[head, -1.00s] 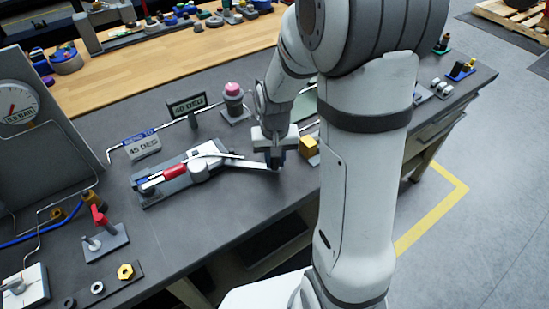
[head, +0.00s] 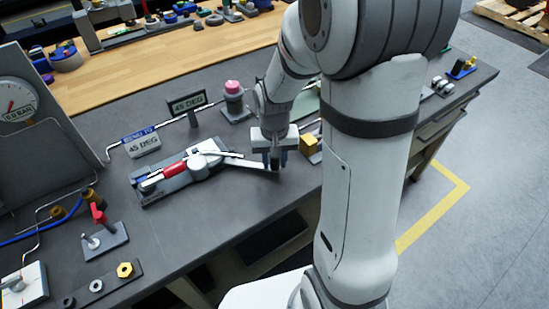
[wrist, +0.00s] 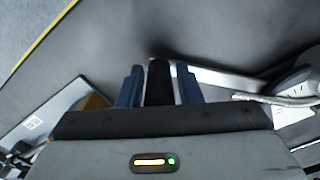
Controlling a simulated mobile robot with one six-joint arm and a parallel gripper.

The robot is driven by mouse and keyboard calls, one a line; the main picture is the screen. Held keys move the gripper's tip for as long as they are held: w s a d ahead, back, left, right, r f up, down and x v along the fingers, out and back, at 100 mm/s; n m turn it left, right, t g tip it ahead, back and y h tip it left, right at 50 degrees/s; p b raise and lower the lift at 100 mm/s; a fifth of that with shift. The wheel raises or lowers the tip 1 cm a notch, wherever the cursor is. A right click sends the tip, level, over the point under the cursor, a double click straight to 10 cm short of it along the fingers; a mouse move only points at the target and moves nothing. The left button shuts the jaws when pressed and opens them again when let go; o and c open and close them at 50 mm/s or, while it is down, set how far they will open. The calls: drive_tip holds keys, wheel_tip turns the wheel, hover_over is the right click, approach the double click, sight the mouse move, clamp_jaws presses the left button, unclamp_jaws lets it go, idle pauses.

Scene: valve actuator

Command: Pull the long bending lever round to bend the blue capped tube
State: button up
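The tube bender (head: 197,168) lies on the grey bench in the head view, with a red grip (head: 174,170) and a small blue part at its left end. A thin rod sticks out to its right; I cannot tell whether it is the blue capped tube. The long lever (head: 240,163) reaches right from the bender to my gripper (head: 274,163). In the wrist view my gripper (wrist: 159,82) has its two blue fingers on either side of the lever's dark end grip (wrist: 159,85). Thin gaps seem to show beside the grip. The silver lever (wrist: 220,78) runs right.
A 45 DEG sign (head: 187,104) and a bend-to label block (head: 142,143) stand behind the bender. A yellow block (head: 310,144) is close to the right of my gripper. A red-handled valve (head: 99,213) stands at the left. The bench front edge is near.

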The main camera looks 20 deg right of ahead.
drive_tip(key=shift+o, duration=1.3)
drive_tip(key=shift+r, duration=0.15)
wheel_tip(320, 180, up, 8)
drive_tip(key=shift+f, duration=0.2)
drive_tip(key=s+r+n+t, duration=0.1)
drive_tip(key=s+r, duration=0.2)
drive_tip(key=s, duration=0.3)
drive_tip(key=s+r+n+t, duration=0.1)
drive_tip(key=s+r+t, duration=0.1)
drive_tip(key=s, duration=0.5)
drive_tip(key=shift+d+r, duration=0.3)
drive_tip(key=shift+r, duration=0.45)
drive_tip(key=shift+s, duration=0.1)
drive_tip(key=shift+c, duration=0.4)
